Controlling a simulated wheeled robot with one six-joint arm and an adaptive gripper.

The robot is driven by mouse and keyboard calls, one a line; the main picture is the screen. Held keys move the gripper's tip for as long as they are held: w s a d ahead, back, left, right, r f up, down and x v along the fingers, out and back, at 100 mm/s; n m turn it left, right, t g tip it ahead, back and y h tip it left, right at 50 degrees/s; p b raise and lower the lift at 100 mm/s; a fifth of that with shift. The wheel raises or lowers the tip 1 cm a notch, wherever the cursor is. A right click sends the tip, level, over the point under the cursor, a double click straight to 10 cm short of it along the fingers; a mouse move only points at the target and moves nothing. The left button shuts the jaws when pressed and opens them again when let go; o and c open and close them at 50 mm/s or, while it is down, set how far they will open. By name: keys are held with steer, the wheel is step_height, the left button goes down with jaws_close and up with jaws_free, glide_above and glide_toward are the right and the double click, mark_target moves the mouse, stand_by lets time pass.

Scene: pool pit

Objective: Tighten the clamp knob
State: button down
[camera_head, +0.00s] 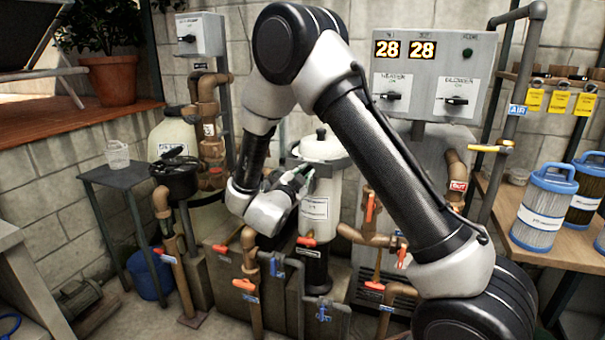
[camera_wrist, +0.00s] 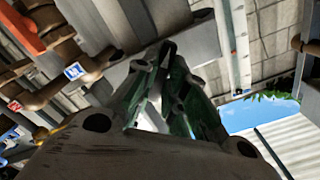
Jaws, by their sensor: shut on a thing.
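The white filter canister (camera_head: 322,187) stands upright in the middle of the head view, with a dark clamp band (camera_head: 328,163) below its domed lid (camera_head: 321,147). My gripper (camera_head: 301,174) reaches in from the left and meets the canister's left side at about the height of the band. In the wrist view my gripper's greenish fingers (camera_wrist: 168,55) come close together at the tips. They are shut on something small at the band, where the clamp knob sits. The knob itself is hidden by the fingers and cannot be made out.
Pipes with orange-handled valves (camera_head: 246,285) crowd the space below my gripper. A grey control box (camera_head: 425,75) is on the wall behind. A shelf with blue-capped filter cartridges (camera_head: 543,207) is at right. A small dark table (camera_head: 117,175) stands at left.

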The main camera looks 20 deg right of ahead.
steer(key=shift+f+m, duration=0.1)
steer(key=shift+m, duration=1.1)
steer(key=shift+n, duration=0.4)
steer(key=c, duration=1.4)
jaws_free()
steer(key=shift+o, duration=0.2)
steer(key=shift+s+a, duration=0.1)
steer(key=v, duration=0.6)
steer(key=shift+s+a, duration=0.25)
steer(key=shift+s, duration=0.05)
